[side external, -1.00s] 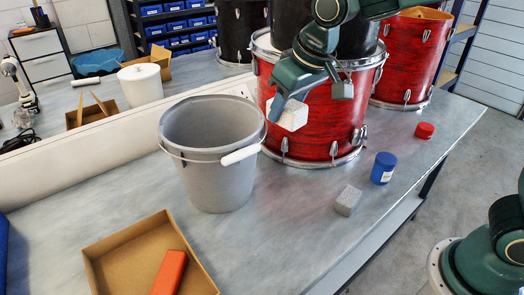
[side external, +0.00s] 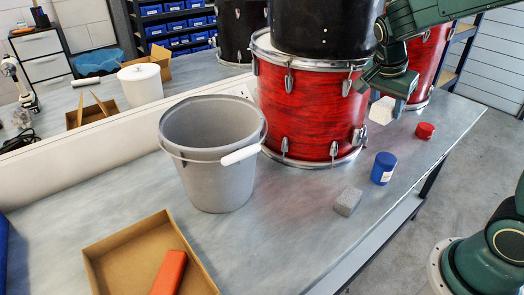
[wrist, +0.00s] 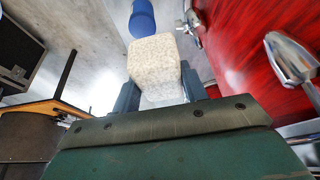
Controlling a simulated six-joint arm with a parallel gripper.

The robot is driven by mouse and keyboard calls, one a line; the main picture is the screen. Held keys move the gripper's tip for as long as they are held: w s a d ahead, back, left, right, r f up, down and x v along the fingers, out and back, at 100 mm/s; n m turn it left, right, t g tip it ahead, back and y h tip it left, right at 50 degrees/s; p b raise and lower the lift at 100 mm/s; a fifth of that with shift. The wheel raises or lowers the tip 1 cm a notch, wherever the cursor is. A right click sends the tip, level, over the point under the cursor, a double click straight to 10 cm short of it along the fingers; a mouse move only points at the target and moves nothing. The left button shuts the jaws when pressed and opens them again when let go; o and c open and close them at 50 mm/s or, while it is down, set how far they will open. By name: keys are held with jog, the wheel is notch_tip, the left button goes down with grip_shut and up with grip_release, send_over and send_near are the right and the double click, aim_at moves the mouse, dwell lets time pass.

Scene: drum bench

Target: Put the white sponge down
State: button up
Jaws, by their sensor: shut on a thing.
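The white sponge (side external: 382,110) is a pale block in my gripper (side external: 397,105), to the right of the front red drum in the side view. My gripper is shut on it. In the wrist view the sponge (wrist: 157,68) shows speckled and pale between the two fingers of my gripper (wrist: 160,90). In the side view the sponge appears held above the bench (side external: 290,215); its exact height is hard to tell.
A blue jar (side external: 383,168), a red cap (side external: 425,130) and a grey block (side external: 348,201) stand on the bench's right side. The red drum (side external: 308,110) carries a black drum (side external: 325,28). A grey bucket (side external: 212,175) and a cardboard tray (side external: 115,252) holding an orange-red block (side external: 169,273) are at left.

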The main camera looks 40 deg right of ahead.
jog(key=s+d, duration=0.2)
jog(key=d, duration=0.9)
jog(key=s+d, duration=0.3)
jog(key=d, duration=0.8)
jog(key=shift+m, duration=0.3)
notch_tip(320, 180, down, 16)
jog(key=shift+a+f, duration=0.1)
jog(key=shift+f, duration=0.05)
jog(key=shift+f, duration=2.1)
jog(key=shift+f, duration=0.15)
jog(key=o, duration=1)
jog(key=shift+c, duration=0.2)
